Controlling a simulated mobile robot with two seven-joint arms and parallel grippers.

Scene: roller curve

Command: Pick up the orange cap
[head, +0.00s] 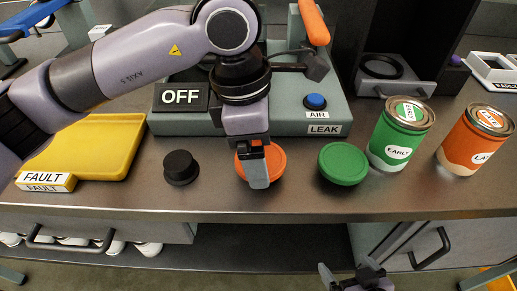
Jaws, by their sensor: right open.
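The orange cap (272,170) lies on the grey bench, a round disc between a black cap and a green cap. My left gripper (257,170) points down in front of it and hides its middle. I see this gripper edge-on, so I cannot tell whether its jaws are open or whether it touches the cap. My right gripper (350,274) is open at the bottom edge of the picture, below the bench's front edge and away from the caps.
A black cap (181,167) and a green cap (343,163) flank the orange one. A yellow FAULT tray (112,131) is left. A green EARLY can (393,140) and an orange LATE can (468,143) stand right. The grey-green leak tester (225,125) stands behind.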

